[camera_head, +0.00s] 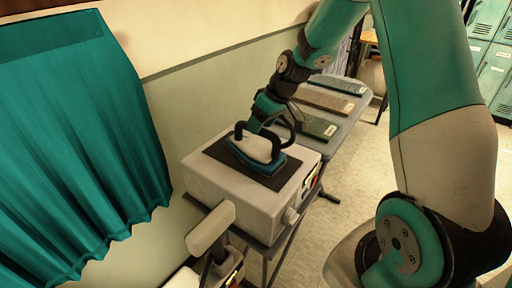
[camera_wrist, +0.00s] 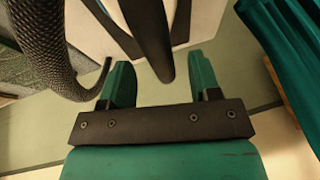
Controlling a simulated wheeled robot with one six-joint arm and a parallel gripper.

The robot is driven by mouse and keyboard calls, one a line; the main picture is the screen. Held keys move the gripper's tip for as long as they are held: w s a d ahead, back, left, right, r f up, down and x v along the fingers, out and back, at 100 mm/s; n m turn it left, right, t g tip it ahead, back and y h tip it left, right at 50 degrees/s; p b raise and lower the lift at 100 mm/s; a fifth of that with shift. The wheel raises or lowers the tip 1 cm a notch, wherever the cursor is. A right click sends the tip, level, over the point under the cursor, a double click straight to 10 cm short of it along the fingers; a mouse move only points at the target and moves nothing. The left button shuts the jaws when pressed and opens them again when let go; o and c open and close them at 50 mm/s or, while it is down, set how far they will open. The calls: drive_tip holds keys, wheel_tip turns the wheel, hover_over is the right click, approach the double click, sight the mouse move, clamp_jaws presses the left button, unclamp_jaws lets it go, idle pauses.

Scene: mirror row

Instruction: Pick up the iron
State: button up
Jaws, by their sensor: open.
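The iron (camera_head: 256,149) has a pale body, a teal base and a dark looped handle. It stands on a black mat (camera_head: 232,168) on top of a white box. My gripper (camera_wrist: 161,78) is at the iron's far side in the head view, close to the handle, where its fingertips are partly hidden. In the wrist view its two teal fingers are apart. A dark curved bar, which looks like the iron's handle (camera_wrist: 147,38), reaches down toward the gap between them. I cannot tell whether they touch it.
The white box (camera_head: 215,188) stands on a dark-legged table. A ribbed dark hose (camera_wrist: 45,45) runs close to the left finger in the wrist view. Behind, a grey bench (camera_head: 350,115) carries several flat boards. A teal curtain (camera_head: 75,150) hangs at left. Open floor lies at right.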

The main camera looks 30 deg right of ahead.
drive_tip(key=shift+x, duration=1.5)
drive_tip(key=shift+s, duration=0.15)
clamp_jaws()
